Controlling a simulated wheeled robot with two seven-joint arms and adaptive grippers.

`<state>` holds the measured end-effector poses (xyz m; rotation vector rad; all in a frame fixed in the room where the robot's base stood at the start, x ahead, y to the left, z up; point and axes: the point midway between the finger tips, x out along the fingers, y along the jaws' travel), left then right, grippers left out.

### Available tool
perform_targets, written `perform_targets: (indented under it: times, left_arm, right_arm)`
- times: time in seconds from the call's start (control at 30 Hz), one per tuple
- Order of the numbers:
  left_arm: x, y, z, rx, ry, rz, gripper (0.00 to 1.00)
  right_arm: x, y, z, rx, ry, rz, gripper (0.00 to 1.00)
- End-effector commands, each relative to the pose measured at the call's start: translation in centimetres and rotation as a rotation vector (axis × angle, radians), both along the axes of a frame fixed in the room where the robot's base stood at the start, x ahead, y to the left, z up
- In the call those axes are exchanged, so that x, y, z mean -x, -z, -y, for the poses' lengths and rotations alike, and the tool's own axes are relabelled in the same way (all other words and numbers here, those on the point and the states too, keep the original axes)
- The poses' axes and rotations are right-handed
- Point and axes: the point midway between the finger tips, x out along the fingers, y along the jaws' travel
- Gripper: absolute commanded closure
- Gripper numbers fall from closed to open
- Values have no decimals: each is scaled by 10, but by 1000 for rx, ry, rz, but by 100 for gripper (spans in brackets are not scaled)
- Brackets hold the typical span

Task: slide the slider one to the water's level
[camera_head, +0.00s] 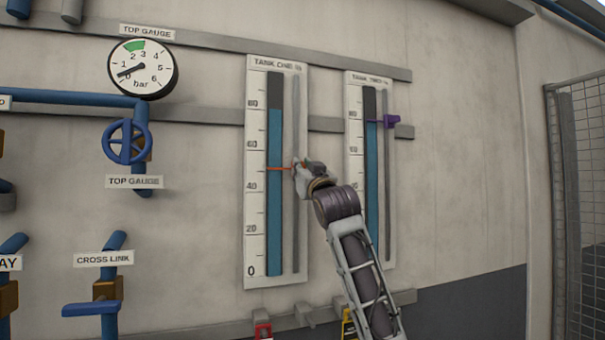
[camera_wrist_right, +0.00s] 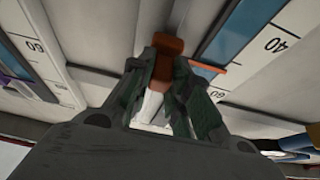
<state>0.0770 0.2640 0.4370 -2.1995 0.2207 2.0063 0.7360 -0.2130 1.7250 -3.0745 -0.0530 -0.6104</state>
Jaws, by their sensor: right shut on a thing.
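The tank one gauge (camera_head: 252,215) is a white panel with a 0 to 80 scale. Its blue water column (camera_head: 274,210) tops out just below the 80 mark. The orange slider one has a thin pointer (camera_head: 279,169) lying across the column between 40 and 60, well below the water's top. My right gripper (camera_head: 302,167) is at the gauge's slot, shut on the orange slider; the wrist view shows its orange knob (camera_wrist_right: 168,45) between the fingers (camera_wrist_right: 168,85). The gripper hides most of the knob in the head view. My left gripper is out of view.
The tank two gauge (camera_head: 354,200) is close on the right, partly behind my right arm, with a purple slider (camera_head: 392,121) near its water top. A round dial (camera_head: 143,69), blue valves (camera_head: 127,141) and pipes are left. Bare wall is right of the gauges.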

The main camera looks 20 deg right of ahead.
Motion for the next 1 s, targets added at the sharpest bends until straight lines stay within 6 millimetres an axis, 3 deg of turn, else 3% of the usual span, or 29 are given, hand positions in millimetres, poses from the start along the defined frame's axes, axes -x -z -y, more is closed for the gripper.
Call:
perform_targets:
  times: [0.27,1.0]
  left_arm:
    - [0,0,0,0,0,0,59]
    - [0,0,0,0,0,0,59]
  right_arm:
    - [1,-30,0,-2,0,3,100]
    - [1,-137,0,-1,0,4,100]
